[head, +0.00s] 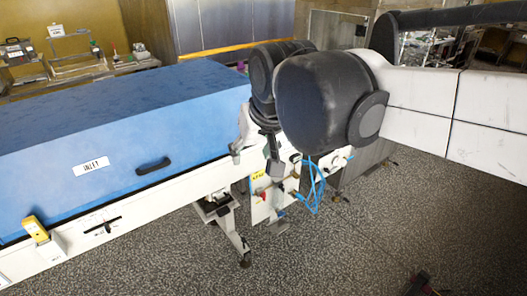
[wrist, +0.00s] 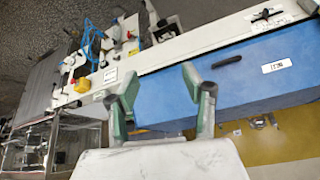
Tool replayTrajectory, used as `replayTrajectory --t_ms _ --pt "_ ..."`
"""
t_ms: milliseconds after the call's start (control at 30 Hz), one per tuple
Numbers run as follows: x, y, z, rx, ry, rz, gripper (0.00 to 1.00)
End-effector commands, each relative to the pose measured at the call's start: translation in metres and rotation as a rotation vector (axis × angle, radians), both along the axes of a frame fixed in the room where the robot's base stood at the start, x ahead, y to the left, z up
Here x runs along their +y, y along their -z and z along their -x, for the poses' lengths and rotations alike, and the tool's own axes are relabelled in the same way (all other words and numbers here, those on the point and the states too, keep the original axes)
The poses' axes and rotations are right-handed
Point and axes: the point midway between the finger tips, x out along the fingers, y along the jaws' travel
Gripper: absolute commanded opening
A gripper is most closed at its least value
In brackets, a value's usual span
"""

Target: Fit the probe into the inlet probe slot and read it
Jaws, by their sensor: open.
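A yellow handheld device (head: 35,228) with a pale face stands at the white rail's left end in the head view. I cannot tell whether it is the probe. The blue hood (head: 120,110) bears an INLET label (head: 91,166), also seen in the wrist view (wrist: 276,66). Below it on the rail is a black lever-like part (head: 103,227), which also shows in the wrist view (wrist: 267,14). I cannot make out a probe slot. My gripper (wrist: 158,82) is open and empty, its fingers over the machine's side left of the black hood handle (wrist: 227,61).
A white panel (head: 287,196) with blue hoses (head: 316,184) and fittings stands at the hood's right end. A castered leg (head: 236,240) is under the rail. Benches with equipment (head: 75,62) are behind. Speckled floor in front is mostly clear.

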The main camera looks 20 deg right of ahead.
Motion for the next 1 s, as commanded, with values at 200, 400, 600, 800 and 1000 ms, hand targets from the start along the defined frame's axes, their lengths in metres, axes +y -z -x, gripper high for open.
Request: replayTrajectory --t_ms 200,400,600,800,1000 --pt "-0.052 0.037 0.059 -0.059 0.054 0.015 0.45" --pt "-0.079 0.068 0.096 -0.102 0.088 0.031 0.45" --pt "-0.087 0.081 0.109 -0.116 0.098 0.038 0.45" --pt "-0.087 0.081 0.109 -0.117 0.099 0.039 0.45" --pt "-0.087 0.088 0.109 -0.117 0.098 0.038 0.45"
